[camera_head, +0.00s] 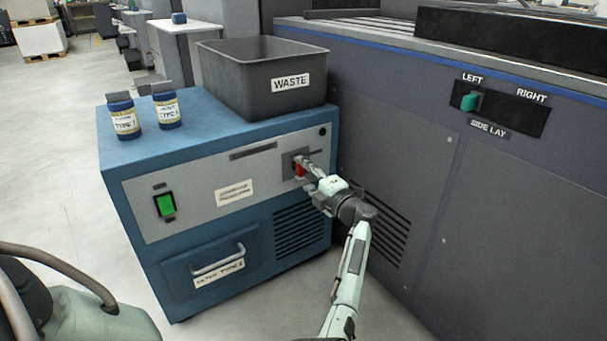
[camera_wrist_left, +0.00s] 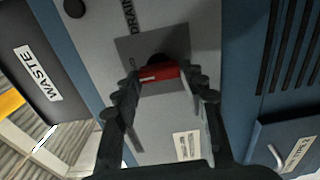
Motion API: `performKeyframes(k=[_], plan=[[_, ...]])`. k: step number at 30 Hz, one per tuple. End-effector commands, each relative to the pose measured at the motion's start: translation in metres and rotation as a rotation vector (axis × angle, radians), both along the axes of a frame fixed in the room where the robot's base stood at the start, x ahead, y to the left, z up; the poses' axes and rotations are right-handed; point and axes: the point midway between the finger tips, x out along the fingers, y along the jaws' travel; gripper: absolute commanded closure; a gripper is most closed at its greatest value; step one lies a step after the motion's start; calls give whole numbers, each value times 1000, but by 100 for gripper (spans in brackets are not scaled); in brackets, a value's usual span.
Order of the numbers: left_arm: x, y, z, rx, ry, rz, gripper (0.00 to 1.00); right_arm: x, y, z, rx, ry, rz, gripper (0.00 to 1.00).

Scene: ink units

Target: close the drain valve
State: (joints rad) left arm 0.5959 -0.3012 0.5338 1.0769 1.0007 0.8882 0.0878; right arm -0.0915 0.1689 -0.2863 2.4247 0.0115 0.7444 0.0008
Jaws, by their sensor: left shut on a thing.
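The drain valve is a red handle (camera_head: 299,170) on a dark square plate (camera_head: 288,165) at the right end of the blue cabinet's grey front panel. In the head view the gripper partly hides it. In the left wrist view the red handle (camera_wrist_left: 160,73) lies between the two fingers, in front of a dark round hub. It runs up and down relative to the cabinet. The plate (camera_wrist_left: 135,50) carries small lettering, and "DRAIN" is printed beside it. My left gripper (camera_head: 305,168) is shut on the handle; its fingers (camera_wrist_left: 161,88) show on either side. My right gripper is not in view.
A large grey machine (camera_head: 410,150) stands close on the right. Floor is open at left.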

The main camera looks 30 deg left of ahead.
Motion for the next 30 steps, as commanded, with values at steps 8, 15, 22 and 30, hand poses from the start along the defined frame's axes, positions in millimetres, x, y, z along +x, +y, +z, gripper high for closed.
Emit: performKeyframes(k=[8,15,22,30], plan=[[0,-1,-1,-5,-5,0,88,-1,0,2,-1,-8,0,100],[0,-1,-1,-5,-4,0,40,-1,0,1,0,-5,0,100],[0,0,0,-3,-4,0,38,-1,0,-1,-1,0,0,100],[-6,-18,-1,-6,-3,-2,38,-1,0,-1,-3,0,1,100]])
